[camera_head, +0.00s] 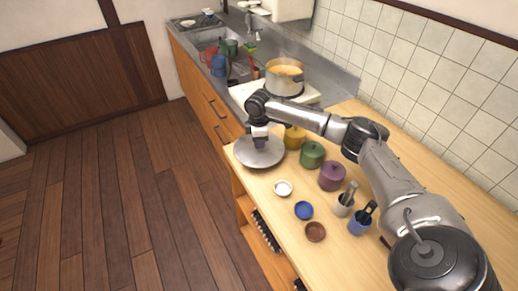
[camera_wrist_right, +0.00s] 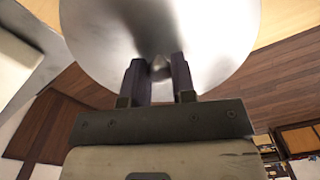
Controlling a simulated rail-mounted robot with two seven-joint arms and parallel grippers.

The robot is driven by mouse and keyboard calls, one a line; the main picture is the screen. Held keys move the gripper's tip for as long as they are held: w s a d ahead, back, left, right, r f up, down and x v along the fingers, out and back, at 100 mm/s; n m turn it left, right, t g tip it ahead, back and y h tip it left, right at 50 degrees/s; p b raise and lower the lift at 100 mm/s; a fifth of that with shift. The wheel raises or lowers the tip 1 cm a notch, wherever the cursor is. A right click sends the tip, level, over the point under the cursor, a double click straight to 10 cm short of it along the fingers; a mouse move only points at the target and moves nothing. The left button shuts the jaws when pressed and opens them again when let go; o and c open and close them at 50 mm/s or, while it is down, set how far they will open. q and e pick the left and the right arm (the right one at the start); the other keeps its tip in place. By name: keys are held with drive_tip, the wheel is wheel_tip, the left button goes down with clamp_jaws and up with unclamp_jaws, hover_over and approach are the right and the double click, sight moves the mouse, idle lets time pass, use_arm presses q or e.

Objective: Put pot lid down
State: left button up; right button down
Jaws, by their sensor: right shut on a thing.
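The pot lid (camera_head: 262,157) is a round, shiny metal disc at the left edge of the wooden counter, near the stove. My right gripper (camera_head: 260,143) is above its middle and shut on its knob. In the right wrist view the lid (camera_wrist_right: 110,35) fills the top, and the two dark fingers of the gripper (camera_wrist_right: 160,80) stand either side of the knob (camera_wrist_right: 160,66). Whether the lid touches the counter is hard to tell. An open pot (camera_head: 284,78) with orange-yellow contents stands on the stove behind. My left gripper is not in view.
Yellow, green (camera_head: 312,154) and purple (camera_head: 332,176) lidded jars stand right of the lid. Small white (camera_head: 283,188), blue (camera_head: 304,210) and brown (camera_head: 316,232) bowls sit in front. Utensil holders (camera_head: 359,223) stand further right. The sink (camera_head: 212,42) holds dishes.

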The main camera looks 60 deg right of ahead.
wheel_tip(320, 180, down, 3)
drive_tip(key=shift+f+b, duration=0.1)
drive_tip(key=shift+b, duration=0.4)
drive_tip(key=shift+f, duration=0.35)
drive_tip(key=c, duration=0.9)
unclamp_jaws()
drive_tip(key=shift+c, duration=0.2)
